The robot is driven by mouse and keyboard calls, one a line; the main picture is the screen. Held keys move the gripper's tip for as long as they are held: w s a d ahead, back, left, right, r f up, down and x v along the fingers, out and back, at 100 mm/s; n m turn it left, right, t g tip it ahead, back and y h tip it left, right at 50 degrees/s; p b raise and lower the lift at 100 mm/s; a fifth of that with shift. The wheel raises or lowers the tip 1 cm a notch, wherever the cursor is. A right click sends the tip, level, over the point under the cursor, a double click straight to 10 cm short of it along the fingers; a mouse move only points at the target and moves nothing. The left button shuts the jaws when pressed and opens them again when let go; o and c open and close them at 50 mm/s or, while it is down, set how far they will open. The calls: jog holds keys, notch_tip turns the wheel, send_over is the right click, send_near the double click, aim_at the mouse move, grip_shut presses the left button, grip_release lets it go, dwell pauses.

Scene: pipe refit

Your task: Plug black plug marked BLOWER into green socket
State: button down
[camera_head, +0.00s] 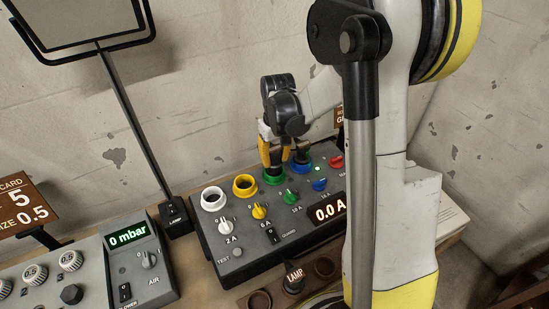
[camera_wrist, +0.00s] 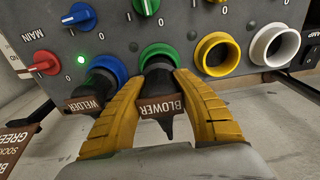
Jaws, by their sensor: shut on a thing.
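The black plug with the brown BLOWER tag (camera_wrist: 161,106) is between the yellow fingers of my gripper (camera_wrist: 159,82), which is shut on it. The plug's front end is at the green socket (camera_wrist: 157,49), lined up with its ring and apparently inside it; how deep it sits I cannot tell. In the head view my gripper (camera_head: 274,155) points down over the green socket (camera_head: 272,180), and the fingers mostly hide the plug.
A black plug tagged WELDER (camera_wrist: 91,99) sits in the blue socket (camera_wrist: 108,66), close beside my finger. The yellow socket (camera_wrist: 217,54) and white socket (camera_wrist: 274,46) are empty. Knobs line the panel (camera_head: 245,244). A LAMP plug (camera_head: 294,278) stands in front; a lamp post (camera_head: 135,130) is left.

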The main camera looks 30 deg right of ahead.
jog(key=shift+f, duration=0.1)
jog(key=shift+f+b, duration=0.4)
jog(key=shift+b, duration=0.1)
jog(key=shift+f, duration=0.1)
dwell(0.5)
jog(key=shift+f+b, duration=0.3)
jog(key=shift+b, duration=0.1)
jog(key=shift+f+b, duration=0.45)
jog(key=shift+f, duration=0.1)
dwell(0.4)
jog(key=c, duration=0.5)
grip_release()
jog(key=shift+c, duration=0.2)
jog(key=shift+r, duration=0.15)
